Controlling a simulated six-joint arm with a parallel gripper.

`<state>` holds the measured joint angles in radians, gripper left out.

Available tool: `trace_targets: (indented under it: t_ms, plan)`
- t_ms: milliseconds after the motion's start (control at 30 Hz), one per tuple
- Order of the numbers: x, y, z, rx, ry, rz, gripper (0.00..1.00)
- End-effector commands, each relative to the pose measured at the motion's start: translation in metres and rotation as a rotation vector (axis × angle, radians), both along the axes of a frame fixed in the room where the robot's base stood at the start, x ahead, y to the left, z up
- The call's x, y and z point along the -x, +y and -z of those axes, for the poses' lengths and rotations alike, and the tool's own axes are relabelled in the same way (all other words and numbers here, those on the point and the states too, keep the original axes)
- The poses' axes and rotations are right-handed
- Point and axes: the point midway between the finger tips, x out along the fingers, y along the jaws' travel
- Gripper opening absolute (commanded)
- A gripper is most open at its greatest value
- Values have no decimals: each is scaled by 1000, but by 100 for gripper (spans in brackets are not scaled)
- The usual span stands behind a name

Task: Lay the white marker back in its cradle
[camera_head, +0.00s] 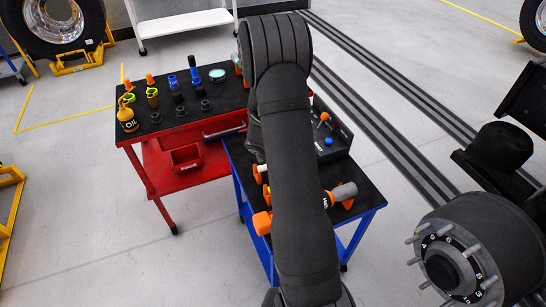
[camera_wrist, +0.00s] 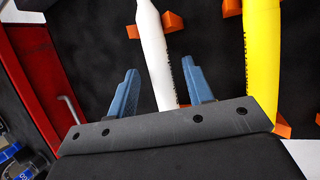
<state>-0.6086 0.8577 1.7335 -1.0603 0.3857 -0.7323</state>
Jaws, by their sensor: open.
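The white marker (camera_wrist: 154,50) shows in the wrist view, running from the top edge down between my two blue fingers. My gripper (camera_wrist: 160,66) is open, with one finger on each side of the marker and a gap to each. Orange cradle blocks (camera_wrist: 172,22) stand on both sides of the marker over the black surface; another orange block (camera_wrist: 132,32) is at its left. I cannot tell whether the marker rests fully down in them. Its lower end is hidden behind the gripper's palm plate. In the head view my arm hides the gripper.
A yellow marker (camera_wrist: 262,60) lies to the right, among more orange blocks. The blue cart (camera_head: 365,190) carries an orange-and-grey tool (camera_head: 342,193) right of my arm. A red cart (camera_head: 135,140) with bottles and sockets adjoins it. A wheel hub (camera_head: 450,262) is at lower right.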

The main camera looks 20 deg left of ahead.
Motion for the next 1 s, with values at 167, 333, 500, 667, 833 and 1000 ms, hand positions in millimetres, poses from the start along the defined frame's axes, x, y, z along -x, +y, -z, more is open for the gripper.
trace_targets:
  t_ms: [167,333,500,667,833,1000]
  plan:
    - [8,2,-17,-2,-2,0,47]
    - [22,5,-43,-3,-3,-1,47]
    - [36,7,-71,-3,-4,-1,47]
    - [49,10,-97,-3,-4,-2,47]
    - [62,12,-123,-2,-4,-3,47]
    - [73,14,-142,-2,-3,-2,47]
